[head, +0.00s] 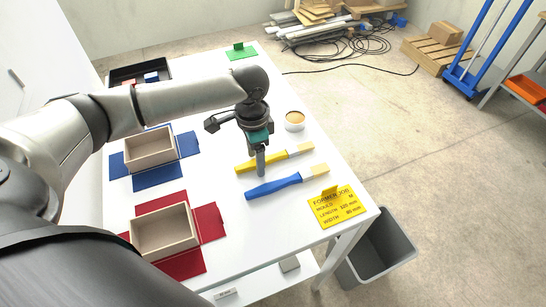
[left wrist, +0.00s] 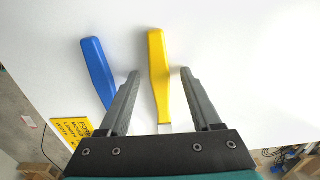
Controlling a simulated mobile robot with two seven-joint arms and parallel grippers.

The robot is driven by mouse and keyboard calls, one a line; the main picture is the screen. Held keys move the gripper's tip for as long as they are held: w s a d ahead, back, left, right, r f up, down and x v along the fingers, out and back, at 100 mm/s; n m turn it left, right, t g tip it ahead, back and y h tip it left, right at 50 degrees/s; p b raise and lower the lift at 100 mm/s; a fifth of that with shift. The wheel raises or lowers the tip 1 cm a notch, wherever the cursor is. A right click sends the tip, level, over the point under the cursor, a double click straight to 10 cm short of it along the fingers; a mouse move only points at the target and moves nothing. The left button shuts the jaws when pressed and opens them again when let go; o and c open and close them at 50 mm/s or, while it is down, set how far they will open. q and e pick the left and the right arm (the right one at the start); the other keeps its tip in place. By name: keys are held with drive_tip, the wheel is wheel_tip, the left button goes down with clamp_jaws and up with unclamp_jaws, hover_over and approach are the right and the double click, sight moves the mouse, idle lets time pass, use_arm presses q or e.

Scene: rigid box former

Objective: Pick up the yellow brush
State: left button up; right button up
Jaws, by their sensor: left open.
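The yellow brush (head: 249,166) lies on the white table, its pale bristles pointing right and away. In the left wrist view its yellow handle (left wrist: 157,62) lies between my open fingers, touching neither in the picture. My left gripper (head: 261,172) points down over the handle in the head view; it also shows in the left wrist view (left wrist: 161,75), open and empty. The gripper hides part of the handle in the head view. The blue brush (head: 273,187) lies beside it, nearer the front, and in the left wrist view (left wrist: 97,68) it is left of the fingers. My right gripper is not in view.
A round tub (head: 294,121) stands beyond the brushes near the right edge. A yellow job card (head: 334,208) lies near the front right corner. Two open boxes, one over blue flaps (head: 150,151) and one over red (head: 164,230), stand left. A grey bin (head: 379,250) is on the floor.

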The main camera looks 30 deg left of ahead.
use_arm(q)
clamp_jaws()
idle(0.3)
idle(0.3)
drive_tip(key=shift+r, duration=0.1)
wheel_tip(320, 180, up, 20)
drive_tip(key=p, duration=0.3)
